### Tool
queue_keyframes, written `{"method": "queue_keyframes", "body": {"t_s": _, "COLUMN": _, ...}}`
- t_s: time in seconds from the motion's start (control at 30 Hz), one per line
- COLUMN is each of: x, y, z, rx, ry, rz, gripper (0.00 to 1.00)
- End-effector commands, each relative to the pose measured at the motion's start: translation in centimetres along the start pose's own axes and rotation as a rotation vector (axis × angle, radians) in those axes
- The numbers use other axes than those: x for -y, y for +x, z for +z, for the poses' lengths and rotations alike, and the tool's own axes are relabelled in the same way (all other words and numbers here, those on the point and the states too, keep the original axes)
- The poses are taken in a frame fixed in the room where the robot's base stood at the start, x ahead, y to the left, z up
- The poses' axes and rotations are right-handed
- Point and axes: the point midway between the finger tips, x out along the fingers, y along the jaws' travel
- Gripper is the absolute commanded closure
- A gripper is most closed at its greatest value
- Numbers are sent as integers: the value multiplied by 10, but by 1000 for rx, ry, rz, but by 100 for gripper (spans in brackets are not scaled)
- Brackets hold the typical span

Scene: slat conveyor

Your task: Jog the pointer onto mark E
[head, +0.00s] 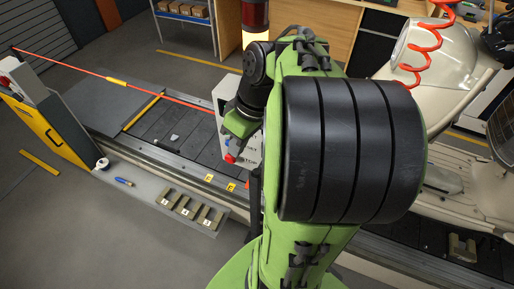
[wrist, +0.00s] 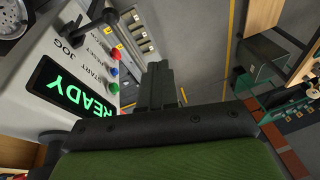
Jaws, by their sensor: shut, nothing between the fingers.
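The pale control box (head: 226,100) stands beside the conveyor, largely hidden behind my arm. In the wrist view its panel (wrist: 75,45) shows a green READY display (wrist: 70,88), JOG and START labels, and blue (wrist: 107,30), red (wrist: 112,59) and green (wrist: 113,88) buttons. My gripper (wrist: 157,80) is shut and empty, just to the right of the buttons in the picture; I see no clear contact. Yellow letter marks (head: 208,178) lie along the conveyor edge, letters too small to read surely.
The slat conveyor (head: 165,130) runs behind my arm. A grey shelf (head: 150,195) at its near side holds several numbered blocks (head: 188,208), a blue pen-like item (head: 124,182) and a white roll (head: 103,163). A yellow-fronted cabinet (head: 55,135) stands left. Floor at front left is clear.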

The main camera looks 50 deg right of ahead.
Motion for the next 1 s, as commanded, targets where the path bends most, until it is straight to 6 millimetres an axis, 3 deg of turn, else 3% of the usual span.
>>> {"method": "queue_keyframes", "body": {"t_s": 0.03, "x": -30, "y": -13, "z": 8, "rx": -10, "ry": 20, "rz": -56, "gripper": 100}}
{"method": "queue_keyframes", "body": {"t_s": 0.1, "x": -63, "y": -20, "z": 25, "rx": -51, "ry": -4, "rz": -127, "gripper": 100}}
{"method": "queue_keyframes", "body": {"t_s": 0.2, "x": -97, "y": -27, "z": 53, "rx": -124, "ry": -38, "rz": -193, "gripper": 100}}
{"method": "queue_keyframes", "body": {"t_s": 0.3, "x": -114, "y": -30, "z": 74, "rx": -180, "ry": -66, "rz": -222, "gripper": 100}}
{"method": "queue_keyframes", "body": {"t_s": 0.4, "x": -119, "y": -30, "z": 81, "rx": -201, "ry": -81, "rz": -230, "gripper": 100}}
{"method": "queue_keyframes", "body": {"t_s": 0.73, "x": -118, "y": -24, "z": 80, "rx": -202, "ry": -82, "rz": -230, "gripper": 100}}
{"method": "queue_keyframes", "body": {"t_s": 1.0, "x": -105, "y": 27, "z": 72, "rx": -199, "ry": -81, "rz": -233, "gripper": 100}}
